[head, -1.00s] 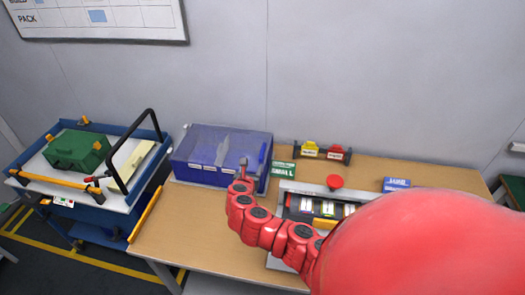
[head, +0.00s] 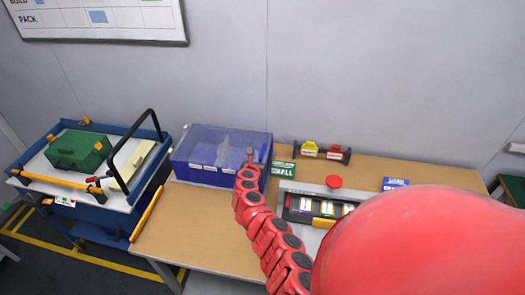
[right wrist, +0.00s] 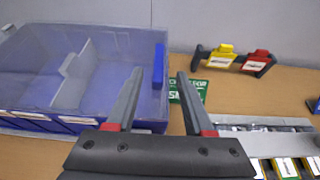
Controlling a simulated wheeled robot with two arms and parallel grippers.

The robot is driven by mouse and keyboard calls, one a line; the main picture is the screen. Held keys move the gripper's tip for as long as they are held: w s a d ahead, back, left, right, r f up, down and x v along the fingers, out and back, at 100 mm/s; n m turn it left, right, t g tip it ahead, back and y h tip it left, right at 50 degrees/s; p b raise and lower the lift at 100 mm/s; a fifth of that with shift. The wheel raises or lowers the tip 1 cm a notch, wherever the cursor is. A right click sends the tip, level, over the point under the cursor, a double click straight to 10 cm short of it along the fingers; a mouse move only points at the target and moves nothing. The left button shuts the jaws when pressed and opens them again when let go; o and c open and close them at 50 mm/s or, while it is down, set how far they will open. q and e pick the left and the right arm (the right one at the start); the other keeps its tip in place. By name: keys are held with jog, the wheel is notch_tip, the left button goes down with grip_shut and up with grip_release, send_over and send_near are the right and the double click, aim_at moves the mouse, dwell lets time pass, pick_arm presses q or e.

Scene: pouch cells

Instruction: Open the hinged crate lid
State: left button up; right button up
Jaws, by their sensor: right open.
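The crate (head: 205,178) is a blue, divided box at the back of the bench. A see-through lid (head: 225,140) appears to lie shut over it; its dividers show through. An upright blue tab (right wrist: 159,66) stands at the crate's right side and also shows in the head view (head: 263,152). My right gripper (head: 250,152) is at the crate's right end. In the right wrist view the open, empty fingers (right wrist: 160,73) point towards the tab, which shows between and just beyond their tips. I cannot tell whether they touch it. My left gripper is not in view.
A green SMALL sign (head: 282,170) lies right of the crate. Behind stands a rack with yellow and red blocks (head: 322,153). A blue cart (head: 95,212) carries a green case (head: 79,150) at left.

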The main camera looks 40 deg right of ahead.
aim_at(262, 151)
jog(key=shift+w+d+f+b, duration=0.4)
jog(key=shift+d+f+b, duration=0.1)
jog(key=shift+d+f, duration=0.05)
jog(key=shift+b+x, duration=0.55)
jog(key=shift+x, duration=0.2)
jog(key=b+x, duration=0.4)
jog(key=shift+w+d+f, duration=0.15)
jog(key=shift+w+f, duration=0.05)
jog(key=shift+f, duration=0.25)
jog(key=shift+w+d+b, duration=0.2)
jog(key=shift+b, duration=0.1)
jog(key=shift+w+d+r, duration=0.1)
jog(key=shift+w+d, duration=0.15)
jog(key=shift+w, duration=0.05)
jog(key=shift+c, duration=0.3)
grip_shut()
